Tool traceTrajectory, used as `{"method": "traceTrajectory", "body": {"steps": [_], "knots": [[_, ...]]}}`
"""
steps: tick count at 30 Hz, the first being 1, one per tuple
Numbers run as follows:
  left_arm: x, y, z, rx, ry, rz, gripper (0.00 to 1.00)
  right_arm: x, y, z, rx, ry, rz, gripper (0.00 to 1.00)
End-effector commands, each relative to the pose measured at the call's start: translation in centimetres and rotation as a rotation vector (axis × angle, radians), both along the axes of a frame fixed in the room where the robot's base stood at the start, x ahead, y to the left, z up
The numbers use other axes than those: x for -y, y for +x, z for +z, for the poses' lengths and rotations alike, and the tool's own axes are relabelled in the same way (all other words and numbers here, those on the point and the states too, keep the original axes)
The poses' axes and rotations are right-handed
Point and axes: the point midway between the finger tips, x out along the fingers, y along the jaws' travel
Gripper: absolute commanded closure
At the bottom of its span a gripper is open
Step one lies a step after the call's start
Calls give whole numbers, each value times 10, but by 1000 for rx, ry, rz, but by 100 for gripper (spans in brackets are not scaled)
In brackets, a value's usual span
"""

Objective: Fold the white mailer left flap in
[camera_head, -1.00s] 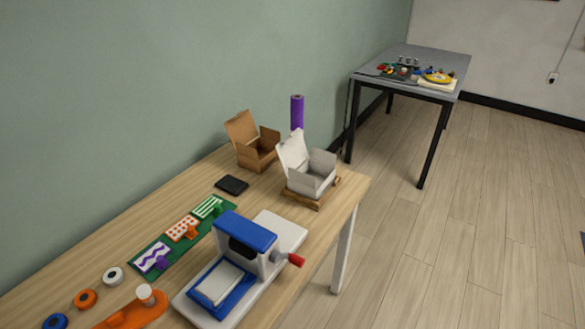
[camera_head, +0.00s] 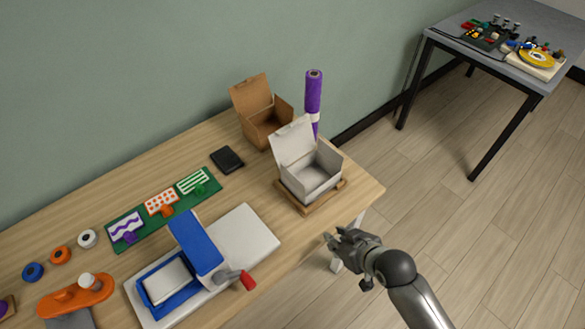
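The white mailer (camera_head: 321,178) is an open box on a wooden tray (camera_head: 310,206) near the right end of the table. Its lid stands up and leans back to the left. I cannot clearly tell the left flap from the side walls at this size. My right gripper (camera_head: 333,238) is just off the table's front edge, below and right of the mailer and apart from it. Its fingers point left toward the table and are too small to judge. My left gripper is not in view.
A brown box (camera_head: 268,128) and a purple roll (camera_head: 313,92) stand behind the mailer. A blue and white press (camera_head: 199,247) with a red-tipped handle is at the front. A black pad (camera_head: 227,160) and a green mat (camera_head: 158,224) lie left. A grey table (camera_head: 520,30) stands far right.

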Motion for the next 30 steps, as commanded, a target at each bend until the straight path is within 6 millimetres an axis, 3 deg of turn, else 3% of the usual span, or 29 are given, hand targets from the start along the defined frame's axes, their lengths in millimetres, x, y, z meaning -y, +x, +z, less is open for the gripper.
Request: {"method": "traceTrajectory", "body": {"steps": [1, 6, 12, 17, 30], "knots": [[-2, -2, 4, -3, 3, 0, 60, -8, 20, 21, 79, 18, 45, 76], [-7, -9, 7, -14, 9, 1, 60, -33, 58, 72, 278, 101, 149, 76], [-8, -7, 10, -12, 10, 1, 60, -48, 77, 109, 407, 160, 211, 76], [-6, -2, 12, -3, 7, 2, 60, -55, 88, 109, 423, 170, 214, 76], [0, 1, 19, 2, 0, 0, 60, -93, 143, 82, 421, 168, 215, 76]]}}
